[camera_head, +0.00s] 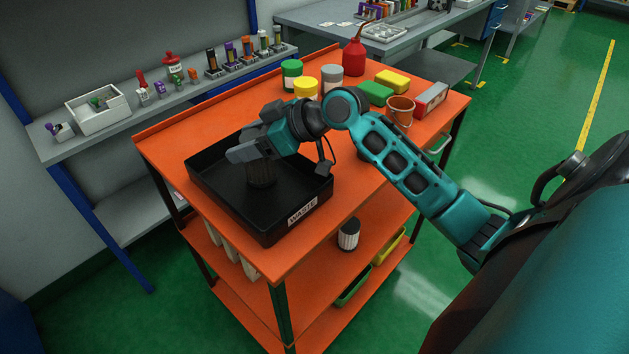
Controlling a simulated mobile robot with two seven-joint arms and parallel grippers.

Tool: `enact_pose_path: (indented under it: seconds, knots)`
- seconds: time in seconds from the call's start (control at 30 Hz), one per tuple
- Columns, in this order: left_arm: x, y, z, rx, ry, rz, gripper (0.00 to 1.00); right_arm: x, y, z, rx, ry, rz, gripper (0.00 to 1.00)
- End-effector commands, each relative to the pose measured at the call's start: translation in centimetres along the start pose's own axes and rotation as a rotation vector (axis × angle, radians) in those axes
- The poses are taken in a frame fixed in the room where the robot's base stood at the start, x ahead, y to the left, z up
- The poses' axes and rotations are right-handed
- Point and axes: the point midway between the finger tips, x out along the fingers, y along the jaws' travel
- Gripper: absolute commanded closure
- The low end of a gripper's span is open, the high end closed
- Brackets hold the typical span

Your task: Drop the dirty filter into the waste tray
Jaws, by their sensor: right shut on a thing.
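The waste tray (246,221) is a black, low-walled tray with a white WASTE label on its front, standing on the orange cart top. My right gripper (250,153) reaches in over the tray from the right and is shut on the dirty filter (262,177), a dark grey ribbed cylinder. The filter is upright within the tray's outline, below the fingers. I cannot tell whether its bottom touches the tray floor. The gripper partly hides its top. My left gripper is not in view.
A filter with white pleats (348,236) stands on the cart's lower shelf. Tins (331,78), sponges (393,80), a small bucket (400,110) and a red oil can (354,58) stand at the cart's back. A grey bench (110,131) with small parts runs along the left.

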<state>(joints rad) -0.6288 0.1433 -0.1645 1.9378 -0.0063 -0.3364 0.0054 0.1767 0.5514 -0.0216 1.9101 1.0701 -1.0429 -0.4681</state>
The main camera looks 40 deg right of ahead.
Motion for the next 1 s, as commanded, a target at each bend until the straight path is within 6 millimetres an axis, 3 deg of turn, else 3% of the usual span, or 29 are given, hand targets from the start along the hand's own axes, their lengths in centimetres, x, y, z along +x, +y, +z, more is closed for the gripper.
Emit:
enact_pose_path:
  seconds: [0.07,0.1,0.4,0.77,1.0]
  knots:
    - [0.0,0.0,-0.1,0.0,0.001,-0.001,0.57,-0.1,0.0,-0.1,-0.001,0.002,0.001,0.7]
    - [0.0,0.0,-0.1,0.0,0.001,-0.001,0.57,-0.1,0.0,-0.1,-0.001,0.002,0.001,0.36]
    - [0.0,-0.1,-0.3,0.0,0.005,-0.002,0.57,-0.1,0.0,-0.1,0.0,0.001,0.0,0.07]
    - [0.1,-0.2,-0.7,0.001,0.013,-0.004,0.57,-0.8,0.1,0.0,0.0,-0.001,0.002,0.07]
    - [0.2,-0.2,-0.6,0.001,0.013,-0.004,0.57,-5.4,0.1,0.0,-0.004,-0.004,0.003,0.07]
